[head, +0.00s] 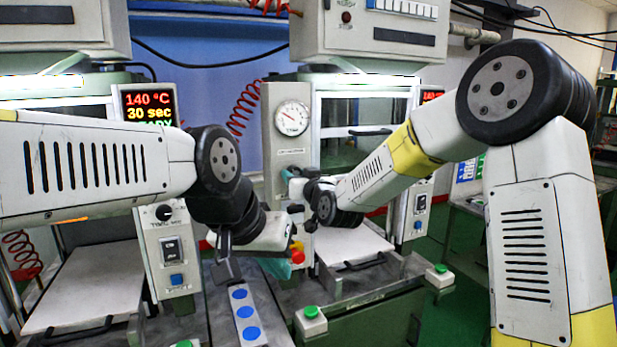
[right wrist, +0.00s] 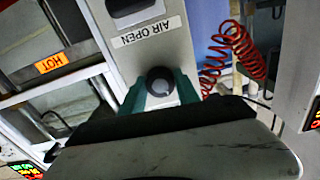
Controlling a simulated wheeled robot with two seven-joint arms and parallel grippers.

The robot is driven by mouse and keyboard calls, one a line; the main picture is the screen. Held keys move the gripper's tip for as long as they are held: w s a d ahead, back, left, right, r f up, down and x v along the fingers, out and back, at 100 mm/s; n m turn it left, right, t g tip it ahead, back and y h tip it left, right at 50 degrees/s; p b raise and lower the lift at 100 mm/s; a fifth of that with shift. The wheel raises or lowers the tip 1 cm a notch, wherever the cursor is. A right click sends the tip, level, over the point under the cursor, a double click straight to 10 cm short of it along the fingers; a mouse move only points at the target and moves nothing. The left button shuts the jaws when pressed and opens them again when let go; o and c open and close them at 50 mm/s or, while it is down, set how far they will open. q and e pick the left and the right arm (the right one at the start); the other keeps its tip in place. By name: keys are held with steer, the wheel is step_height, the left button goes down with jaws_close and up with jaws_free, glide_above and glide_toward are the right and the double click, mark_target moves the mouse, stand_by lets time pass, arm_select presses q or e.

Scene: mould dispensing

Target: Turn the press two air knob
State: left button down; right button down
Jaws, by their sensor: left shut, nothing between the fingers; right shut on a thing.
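Press two's air knob (right wrist: 161,82) is a round dark knob with a grey face, below the upside-down "AIR OPEN" label on a grey panel in the right wrist view. The teal fingers of my right gripper (right wrist: 160,97) are shut on it, one on each side.
A strip with blue discs (head: 243,312) lies below my left gripper. A red stop button (head: 297,256) is close to its right. Green buttons (head: 311,312) stand on the front edges. A red coiled hose (right wrist: 232,50) hangs beside the knob panel.

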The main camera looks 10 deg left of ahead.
steer(key=m, duration=1)
steer(key=shift+m, duration=0.4)
stand_by(0.4)
steer(key=c, duration=0.9)
jaws_free()
steer(key=shift+s, duration=0.15)
steer(key=v, duration=0.7)
steer(key=shift+s+d, duration=0.2)
steer(key=shift+s, duration=0.05)
